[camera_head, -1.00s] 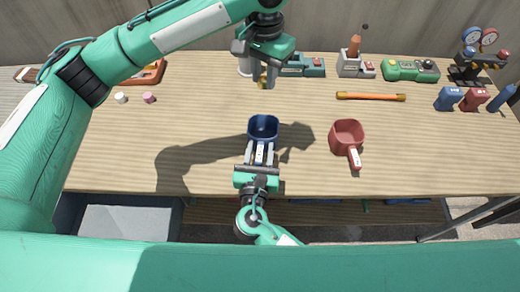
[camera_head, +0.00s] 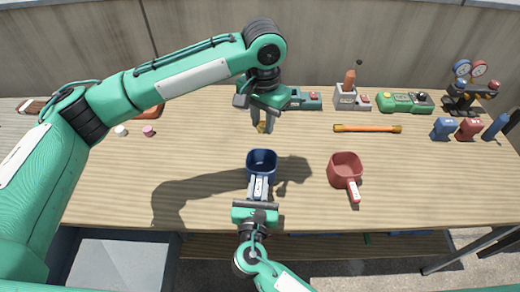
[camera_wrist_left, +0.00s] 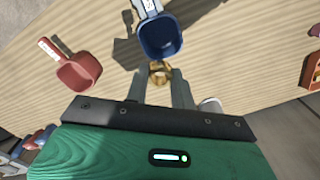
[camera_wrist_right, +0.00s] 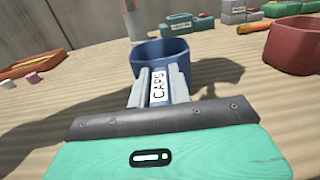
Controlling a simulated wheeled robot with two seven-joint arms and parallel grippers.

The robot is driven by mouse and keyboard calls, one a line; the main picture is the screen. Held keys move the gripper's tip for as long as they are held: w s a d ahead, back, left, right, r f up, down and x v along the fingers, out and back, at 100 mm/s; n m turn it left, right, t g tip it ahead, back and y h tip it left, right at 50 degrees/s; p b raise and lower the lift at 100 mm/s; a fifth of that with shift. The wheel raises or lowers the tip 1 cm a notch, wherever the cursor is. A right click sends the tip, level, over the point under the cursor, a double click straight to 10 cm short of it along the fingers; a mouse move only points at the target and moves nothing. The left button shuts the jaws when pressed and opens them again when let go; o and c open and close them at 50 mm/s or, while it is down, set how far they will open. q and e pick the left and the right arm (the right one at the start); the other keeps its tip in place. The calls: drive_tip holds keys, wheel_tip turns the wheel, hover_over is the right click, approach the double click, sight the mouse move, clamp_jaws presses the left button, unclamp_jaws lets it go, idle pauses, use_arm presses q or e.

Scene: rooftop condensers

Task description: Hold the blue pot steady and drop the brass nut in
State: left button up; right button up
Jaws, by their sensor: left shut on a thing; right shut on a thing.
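The blue pot (camera_head: 262,158) stands upright on the wooden table, its mouth open upward. My right gripper (camera_head: 259,186) is shut on its handle, which carries a white label reading CAPS (camera_wrist_right: 159,86) in the right wrist view. My left gripper (camera_head: 262,131) is shut on the brass nut (camera_head: 262,127) and points down. It holds the nut above the table, just behind the pot in the head view. In the left wrist view the nut (camera_wrist_left: 159,74) sits between the fingertips, with the blue pot (camera_wrist_left: 160,36) beyond it. The pot's inside looks empty.
A red pot (camera_head: 345,168) stands right of the blue pot. An orange bar (camera_head: 367,128) lies behind it. Green and grey devices, gauges (camera_head: 470,70) and small bottles line the back and right. The table front left is clear.

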use_arm(q)
approach(261, 159)
drive_tip(key=shift+s+f, duration=0.2)
drive_tip(key=shift+s, duration=0.8)
drive_tip(key=shift+s+f, duration=0.2)
drive_tip(key=shift+s, duration=0.8)
drive_tip(key=shift+f, duration=0.25)
drive_tip(key=shift+f, duration=0.35)
drive_tip(key=shift+f, duration=0.95)
drive_tip(key=shift+f, duration=0.25)
drive_tip(key=shift+f, duration=0.2)
drive_tip(key=o, duration=1.1)
drive_tip(key=shift+c, duration=0.2)
